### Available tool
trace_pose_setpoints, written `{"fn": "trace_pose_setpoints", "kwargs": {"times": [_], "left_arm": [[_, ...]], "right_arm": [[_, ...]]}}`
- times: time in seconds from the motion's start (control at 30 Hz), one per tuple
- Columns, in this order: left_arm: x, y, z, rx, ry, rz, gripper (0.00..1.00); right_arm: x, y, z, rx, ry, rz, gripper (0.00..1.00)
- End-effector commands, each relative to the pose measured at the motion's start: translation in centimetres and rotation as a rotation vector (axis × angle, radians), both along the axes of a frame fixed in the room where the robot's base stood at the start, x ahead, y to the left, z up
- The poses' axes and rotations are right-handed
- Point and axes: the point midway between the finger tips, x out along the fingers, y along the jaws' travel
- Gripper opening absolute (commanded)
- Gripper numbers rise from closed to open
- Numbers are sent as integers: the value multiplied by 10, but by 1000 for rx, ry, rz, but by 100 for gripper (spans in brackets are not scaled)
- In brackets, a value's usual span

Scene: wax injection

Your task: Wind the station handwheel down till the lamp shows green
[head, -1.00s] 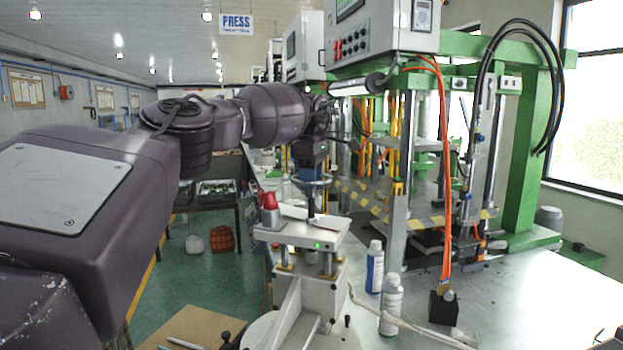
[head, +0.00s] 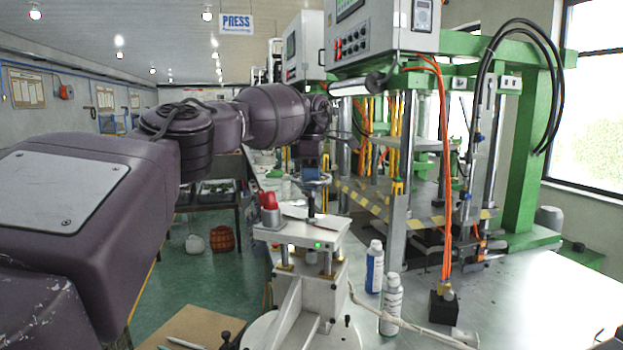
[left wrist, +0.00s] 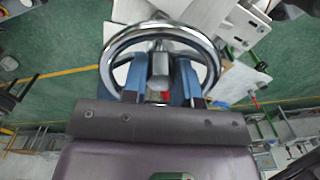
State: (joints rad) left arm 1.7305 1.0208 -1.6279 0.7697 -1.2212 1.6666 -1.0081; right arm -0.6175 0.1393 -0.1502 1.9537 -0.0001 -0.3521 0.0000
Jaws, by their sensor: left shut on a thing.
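The station (head: 310,235) is a pale metal stand with a top plate and a vertical spindle. A small lamp (head: 318,246) on the plate's front edge glows green. The handwheel (head: 322,183) sits at the top of the spindle. My left gripper (head: 311,172) is above it, pointing down, with its fingers at the wheel. In the left wrist view the wheel is a chrome ring (left wrist: 128,38). My blue left fingers (left wrist: 160,85) stand inside the ring on both sides of its grey middle part, shut on it. The exact contact is partly hidden. My right gripper is not in view.
A red-topped part (head: 269,201) stands at the plate's left. A green press frame (head: 520,150) rises behind. Bench space at far right is clear.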

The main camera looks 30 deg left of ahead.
Motion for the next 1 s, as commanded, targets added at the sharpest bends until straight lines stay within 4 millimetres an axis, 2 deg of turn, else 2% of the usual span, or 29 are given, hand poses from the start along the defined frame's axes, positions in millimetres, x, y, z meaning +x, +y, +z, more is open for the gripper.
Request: {"fn": "trace_pose_setpoints", "kwargs": {"times": [1.0], "left_arm": [[0,1,1,-1,-2,964,3]], "right_arm": [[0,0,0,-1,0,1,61]]}}
